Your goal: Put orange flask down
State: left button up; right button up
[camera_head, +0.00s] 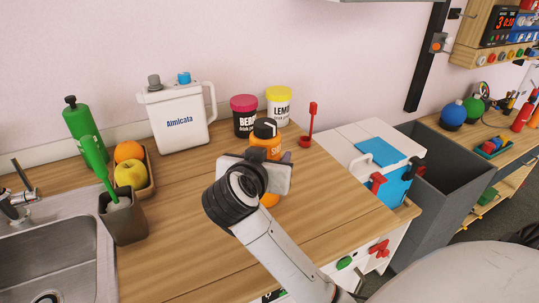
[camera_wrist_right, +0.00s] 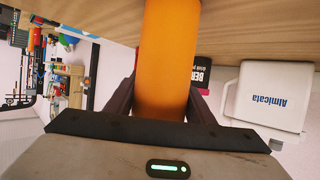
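The orange flask (camera_head: 267,146) with a black cap is upright over the wooden counter (camera_head: 185,240), in front of the red and yellow-lidded tubs. My right gripper (camera_head: 270,160) is at its middle, and my wrist hides much of its body. In the right wrist view the orange flask (camera_wrist_right: 166,60) fills the space between the two dark fingers of my right gripper (camera_wrist_right: 161,88), which close on its sides. I cannot tell whether its base touches the counter. My left gripper is not in view.
A white Almicata canister (camera_head: 180,122), a red-lidded tub (camera_head: 244,120) and a yellow-lidded tub (camera_head: 278,106) stand behind. A red stand (camera_head: 311,122) is right of them. A fruit tray, green bottle and sink are left. The counter's left middle is clear.

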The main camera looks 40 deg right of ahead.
jog(key=o, duration=0.3)
